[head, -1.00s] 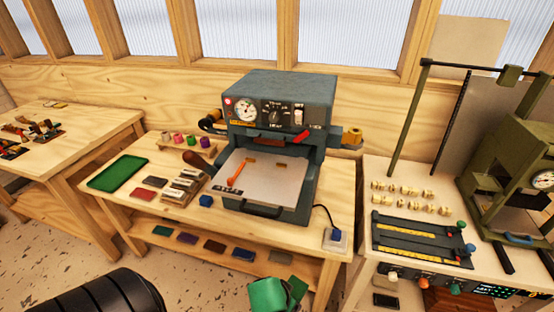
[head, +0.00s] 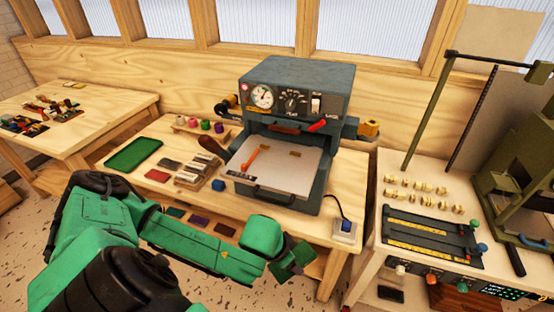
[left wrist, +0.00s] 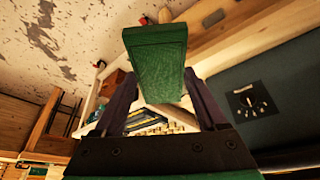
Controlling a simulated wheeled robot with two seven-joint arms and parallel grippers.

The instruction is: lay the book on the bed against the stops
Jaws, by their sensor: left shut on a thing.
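My left gripper (head: 292,256) is shut on a dark green book (head: 284,270), in front of the bench and below the press's front edge. In the left wrist view the green book (left wrist: 156,62) sticks out between the two fingers (left wrist: 160,100). The bed (head: 272,174) is a pale flat plate in the grey press, with two small brown stops (head: 294,153) towards its back. The book is apart from the bed. My right gripper is not in view.
The press (head: 290,92) has a dark front handle (head: 262,193). A socket box (head: 345,228) with a cable sits at right. The bed's middle looks bare.

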